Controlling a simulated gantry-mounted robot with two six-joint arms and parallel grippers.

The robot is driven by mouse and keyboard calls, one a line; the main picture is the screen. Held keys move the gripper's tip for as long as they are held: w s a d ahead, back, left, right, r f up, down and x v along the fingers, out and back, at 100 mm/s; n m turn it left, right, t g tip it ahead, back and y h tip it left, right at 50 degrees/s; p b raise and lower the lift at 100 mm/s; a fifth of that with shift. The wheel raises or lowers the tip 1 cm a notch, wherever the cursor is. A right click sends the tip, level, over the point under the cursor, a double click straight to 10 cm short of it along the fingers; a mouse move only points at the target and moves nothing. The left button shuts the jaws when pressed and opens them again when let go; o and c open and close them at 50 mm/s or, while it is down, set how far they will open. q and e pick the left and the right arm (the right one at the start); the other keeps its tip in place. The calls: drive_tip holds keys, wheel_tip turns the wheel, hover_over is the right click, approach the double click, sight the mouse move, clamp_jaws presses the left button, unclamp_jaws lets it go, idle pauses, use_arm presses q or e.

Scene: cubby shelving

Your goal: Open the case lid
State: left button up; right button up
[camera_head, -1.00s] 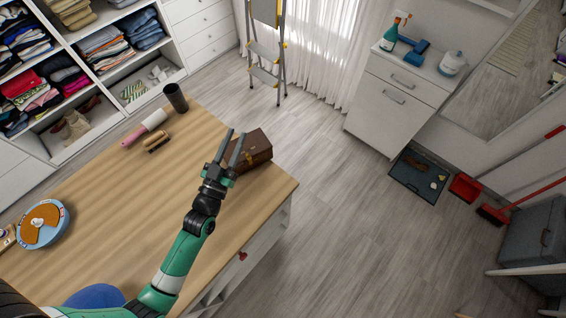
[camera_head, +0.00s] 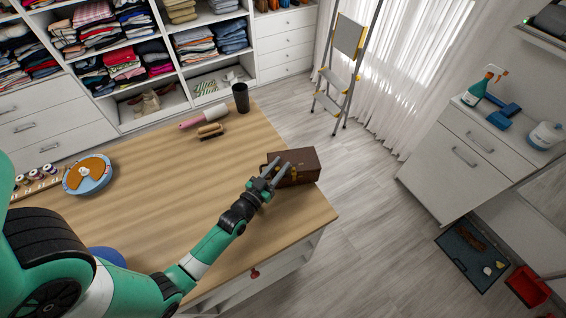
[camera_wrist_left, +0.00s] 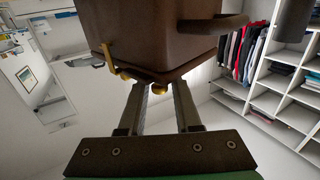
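The case (camera_head: 302,164) is a small dark brown box with a lid, shut, at the right corner of the wooden table. In the left wrist view the case (camera_wrist_left: 140,30) fills the top middle, with brass-coloured fittings and a brown handle (camera_wrist_left: 214,25). My left gripper (camera_head: 282,165) is at the front of the case, with its fingers apart and nothing held between them. In the left wrist view the gripper (camera_wrist_left: 160,87) has its fingertips just by the case's lower edge; I cannot tell whether they touch it. My right gripper is not in view.
The wooden table (camera_head: 160,210) holds a dark cup (camera_head: 241,97), a pink-handled roller (camera_head: 204,116), a brush (camera_head: 211,131) and a round blue-and-orange item (camera_head: 88,174). A stepladder (camera_head: 345,75) stands beyond.

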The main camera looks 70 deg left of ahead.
use_arm(q)
drive_tip(key=shift+x, duration=1.1)
clamp_jaws()
idle(0.6)
